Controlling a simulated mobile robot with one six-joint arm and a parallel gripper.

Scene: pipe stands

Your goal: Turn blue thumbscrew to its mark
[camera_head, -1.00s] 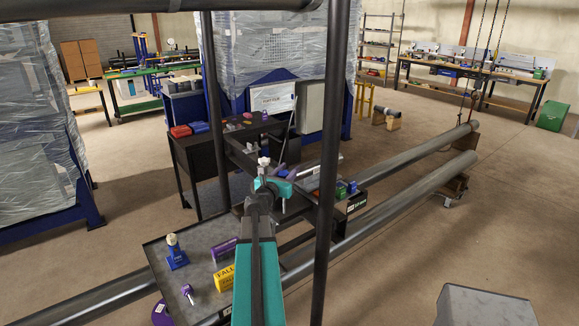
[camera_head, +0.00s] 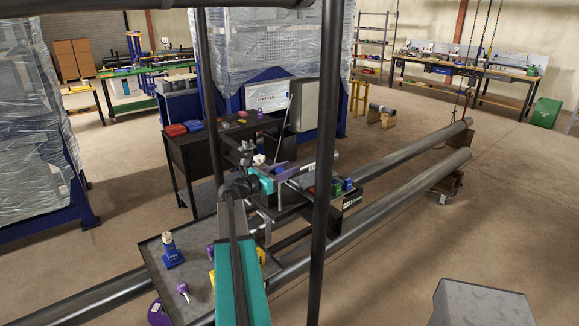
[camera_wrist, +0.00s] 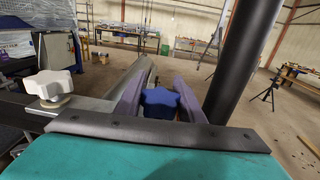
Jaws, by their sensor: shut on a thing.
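The blue thumbscrew (camera_wrist: 160,103) is a star-shaped knob, seen in the middle of the wrist view. It sits between the two purple fingers of my gripper (camera_wrist: 162,100), which are shut on it. A white star knob (camera_wrist: 48,86) stands left of the fingers, also in the head view (camera_head: 259,159). I cannot see the mark.
A dark upright post (camera_head: 322,160) stands close by, just right of the fingers in the wrist view (camera_wrist: 244,62). A grey tray (camera_head: 152,249) with small items is at the near left. Long pipes (camera_head: 405,198) run to the right. Open floor lies beyond them.

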